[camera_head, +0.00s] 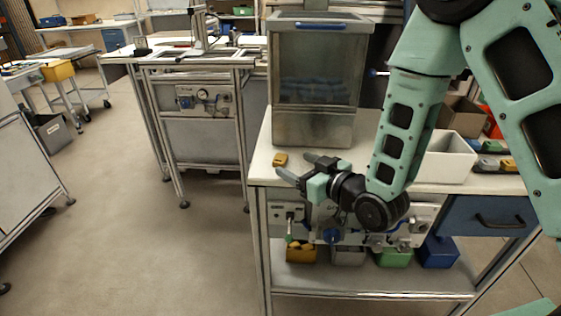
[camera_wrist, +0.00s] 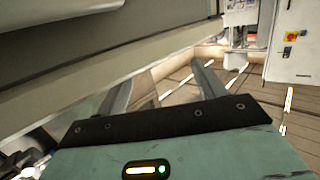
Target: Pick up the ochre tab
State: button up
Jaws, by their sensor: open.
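The ochre tab (camera_head: 280,159) is a small yellowish-brown block lying on the white top of the workbench (camera_head: 259,173), near its left end. My gripper (camera_head: 293,164) is open and points left over the bench's front edge. Its fingertips appear just right of and in front of the tab in the head view, with nothing between them. Their exact height over the bench is hard to tell.
A tall clear-sided bin (camera_head: 315,85) stands on the bench behind the tab. A white box (camera_head: 446,160) stands right of my arm, with several coloured pieces beside it. Below the bench top are a control panel and a shelf with coloured bins. Open floor (camera_head: 150,250) lies to the left.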

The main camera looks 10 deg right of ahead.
aim_at(281, 158)
jog(key=p+x, duration=0.1)
jog(key=x, duration=0.4)
jog(key=shift+w+p, duration=0.1)
jog(key=shift+p, duration=0.2)
jog(key=c, duration=1)
